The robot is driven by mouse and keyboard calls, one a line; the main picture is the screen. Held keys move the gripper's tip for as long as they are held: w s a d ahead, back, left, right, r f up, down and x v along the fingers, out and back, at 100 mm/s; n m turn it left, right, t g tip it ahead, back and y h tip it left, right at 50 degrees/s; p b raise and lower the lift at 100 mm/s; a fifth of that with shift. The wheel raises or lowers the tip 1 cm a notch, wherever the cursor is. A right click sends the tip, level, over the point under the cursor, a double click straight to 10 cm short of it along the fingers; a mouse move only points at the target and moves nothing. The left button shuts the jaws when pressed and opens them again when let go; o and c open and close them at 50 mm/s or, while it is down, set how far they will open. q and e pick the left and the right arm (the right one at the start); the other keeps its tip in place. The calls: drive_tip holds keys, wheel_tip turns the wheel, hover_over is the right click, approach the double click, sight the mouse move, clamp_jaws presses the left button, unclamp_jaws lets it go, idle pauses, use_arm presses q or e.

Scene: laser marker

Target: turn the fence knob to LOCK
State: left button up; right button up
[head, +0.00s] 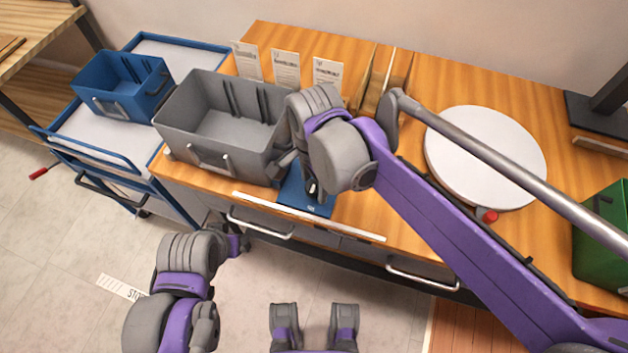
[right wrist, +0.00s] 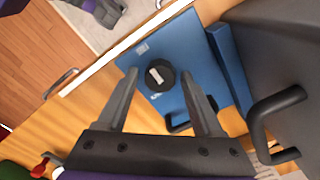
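The fence knob (right wrist: 160,77) is a round black dial with a white pointer bar on a blue plate (right wrist: 205,45). Small white print beside it is too small to read. The right wrist view shows my right gripper (right wrist: 158,72) open, with one finger on each side of the knob; I cannot tell whether they touch it. In the head view my right gripper (head: 303,178) is over the blue plate (head: 318,205) and hides much of it. A white fence bar (head: 308,217) runs along the front edge. My left gripper (head: 236,241) is low, in front of the bench.
A grey bin (head: 190,143) stands left of the plate; its black handle is close to my right gripper. A white round disc (head: 475,155) with a red knob (head: 490,216) is to the right. A green crate (head: 605,240) stands at the far right, a blue bin (head: 95,100) on the left cart.

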clamp_jaws()
drive_tip(key=shift+n, duration=0.4)
drive_tip(key=n+p, duration=0.1)
drive_tip(key=n, duration=0.3)
drive_tip(key=shift+n, duration=0.3)
drive_tip(key=n+p, duration=0.1)
drive_tip(key=n, duration=1.1)
drive_tip(key=shift+n, duration=0.3)
drive_tip(key=n, duration=0.5)
drive_tip(key=shift+n+p, duration=0.3)
drive_tip(key=shift+n, duration=0.1)
